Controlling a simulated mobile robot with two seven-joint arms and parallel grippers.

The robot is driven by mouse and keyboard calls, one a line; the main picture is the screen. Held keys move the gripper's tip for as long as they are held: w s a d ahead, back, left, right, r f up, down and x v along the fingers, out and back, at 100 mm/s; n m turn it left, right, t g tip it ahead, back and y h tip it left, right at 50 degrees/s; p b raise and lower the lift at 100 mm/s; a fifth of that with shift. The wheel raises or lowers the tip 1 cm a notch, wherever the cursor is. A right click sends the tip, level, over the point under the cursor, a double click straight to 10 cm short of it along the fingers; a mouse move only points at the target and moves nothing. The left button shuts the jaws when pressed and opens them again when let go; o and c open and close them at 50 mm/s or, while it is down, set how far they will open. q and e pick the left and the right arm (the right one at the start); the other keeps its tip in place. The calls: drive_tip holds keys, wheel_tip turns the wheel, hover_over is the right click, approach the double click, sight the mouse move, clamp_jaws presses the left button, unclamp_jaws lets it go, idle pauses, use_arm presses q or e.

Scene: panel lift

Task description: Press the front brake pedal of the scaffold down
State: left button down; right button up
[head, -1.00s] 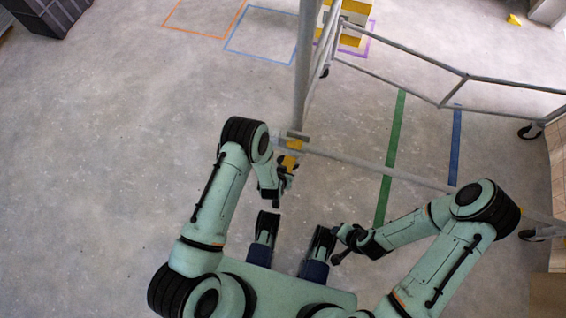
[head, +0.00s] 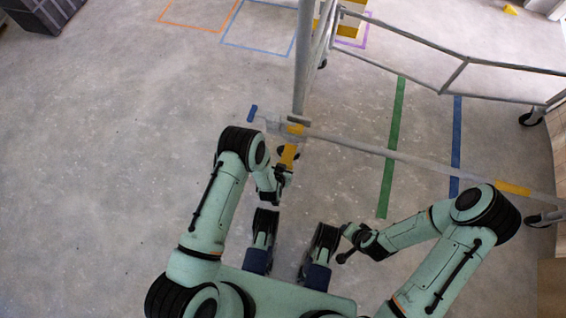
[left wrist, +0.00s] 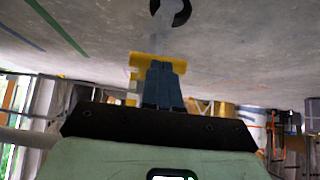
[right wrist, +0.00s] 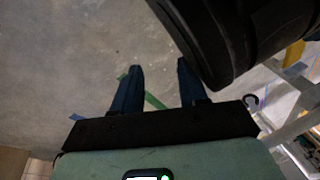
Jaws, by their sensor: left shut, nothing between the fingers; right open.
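The scaffold's upright post (head: 303,65) and low bar (head: 380,150) meet at its near corner. The yellow front brake pedal (head: 288,155) hangs below that corner, by a dark caster (head: 281,153). My left gripper (head: 284,173) is shut and empty at the near end of the pedal. In the left wrist view the yellow pedal (left wrist: 143,60) shows behind the closed fingertips (left wrist: 162,66), which cover part of it. I cannot tell whether they touch or how far the pedal is tilted. My right gripper (head: 343,243) is open and empty, away from the scaffold.
Green (head: 392,150) and blue (head: 455,140) floor stripes lie under the scaffold. Another caster (head: 540,218) stands at the right. A dark crate (head: 40,12) is at the far left. The floor at left is clear.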

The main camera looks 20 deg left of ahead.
use_arm(q)
drive_tip(key=shift+s+f+b, duration=0.15)
drive_tip(key=shift+f+b, duration=0.95)
drive_tip(key=shift+f, duration=1.45)
use_arm(e)
drive_tip(key=s+f+g, duration=0.2)
drive_tip(key=s+f, duration=0.2)
drive_tip(key=shift+s+d, duration=0.35)
drive_tip(key=shift+s, duration=0.05)
drive_tip(key=shift+f, duration=0.1)
